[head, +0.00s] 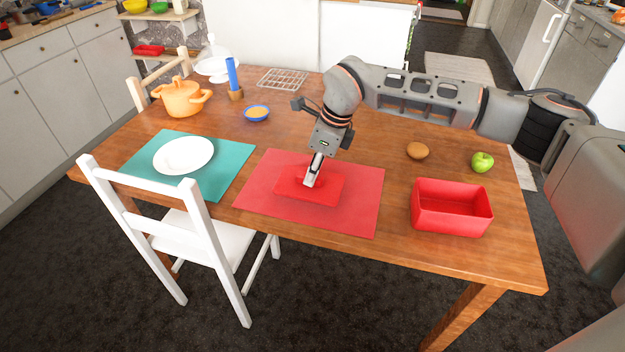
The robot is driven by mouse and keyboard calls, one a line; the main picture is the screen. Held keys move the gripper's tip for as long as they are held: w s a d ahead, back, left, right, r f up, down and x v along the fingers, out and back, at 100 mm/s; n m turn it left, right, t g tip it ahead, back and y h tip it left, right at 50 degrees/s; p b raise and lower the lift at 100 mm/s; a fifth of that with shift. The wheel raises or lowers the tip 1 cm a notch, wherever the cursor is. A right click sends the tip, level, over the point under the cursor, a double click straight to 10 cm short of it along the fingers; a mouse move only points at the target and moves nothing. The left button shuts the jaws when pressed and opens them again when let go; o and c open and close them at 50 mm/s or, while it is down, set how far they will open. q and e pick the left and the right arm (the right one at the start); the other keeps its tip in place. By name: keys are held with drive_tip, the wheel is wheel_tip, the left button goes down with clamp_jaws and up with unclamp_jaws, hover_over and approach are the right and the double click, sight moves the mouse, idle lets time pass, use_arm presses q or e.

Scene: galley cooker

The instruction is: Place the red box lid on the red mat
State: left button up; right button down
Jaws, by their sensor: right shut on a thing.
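The red box lid (329,188) is a flat rectangle over the middle of the red mat (355,217). It looks flat on the mat or very close to it; I cannot tell if it touches. My right gripper (311,181) points down from above and is shut on the lid near its middle. The fingertips hide the part of the lid they hold. The open red box (451,222) stands at the right of the table, apart from the mat. My left gripper is not in view.
A white chair (205,231) stands at the front left.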

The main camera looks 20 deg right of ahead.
wheel_tip(320, 180, down, 3)
drive_tip(key=shift+r, duration=0.25)
drive_tip(key=c, duration=2)
unclamp_jaws()
drive_tip(key=shift+f, duration=0.2)
drive_tip(key=shift+r, duration=0.15)
